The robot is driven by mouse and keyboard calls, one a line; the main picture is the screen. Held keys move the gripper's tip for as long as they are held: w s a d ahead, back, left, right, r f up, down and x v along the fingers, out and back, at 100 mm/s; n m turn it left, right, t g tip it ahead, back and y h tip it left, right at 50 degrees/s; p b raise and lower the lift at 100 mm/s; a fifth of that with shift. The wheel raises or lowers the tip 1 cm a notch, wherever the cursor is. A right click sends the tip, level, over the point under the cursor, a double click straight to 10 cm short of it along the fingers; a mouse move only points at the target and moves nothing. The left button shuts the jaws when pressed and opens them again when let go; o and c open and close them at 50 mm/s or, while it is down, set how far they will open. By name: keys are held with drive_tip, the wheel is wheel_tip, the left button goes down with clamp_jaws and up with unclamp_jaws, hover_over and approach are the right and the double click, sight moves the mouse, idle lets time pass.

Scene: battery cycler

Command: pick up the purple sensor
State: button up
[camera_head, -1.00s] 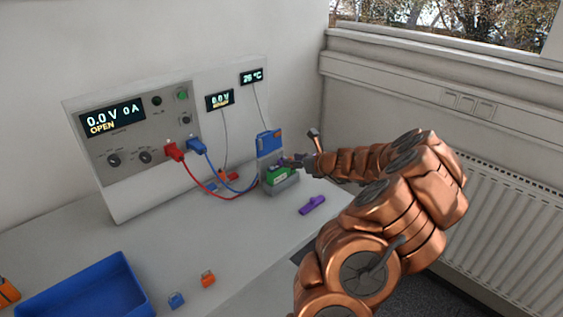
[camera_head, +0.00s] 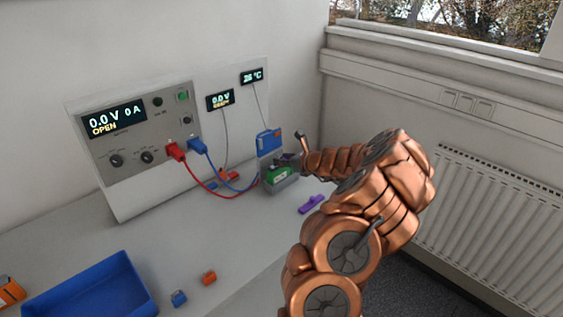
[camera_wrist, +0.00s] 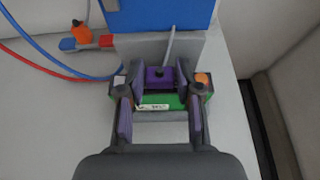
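The purple sensor (camera_wrist: 160,78) sits on top of the green battery (camera_wrist: 170,101), with a grey cable rising behind it in the wrist view. My gripper (camera_wrist: 160,75) is open over the battery, its fingertips on the left and right of the sensor. Whether either fingertip touches the sensor is hard to tell. In the head view the green battery (camera_head: 278,175) rests in a grey holder (camera_head: 284,187). My gripper (camera_head: 292,160) comes in from the right there and largely hides the sensor.
A blue block (camera_head: 269,140) stands behind the battery. Red and blue leads run from the cycler (camera_head: 140,140) to the holder. A separate purple piece (camera_head: 311,204) lies on the bench in front. A blue tray (camera_head: 90,288) and small orange (camera_head: 209,278) and blue (camera_head: 178,298) pieces are front left.

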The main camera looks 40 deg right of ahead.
clamp_jaws()
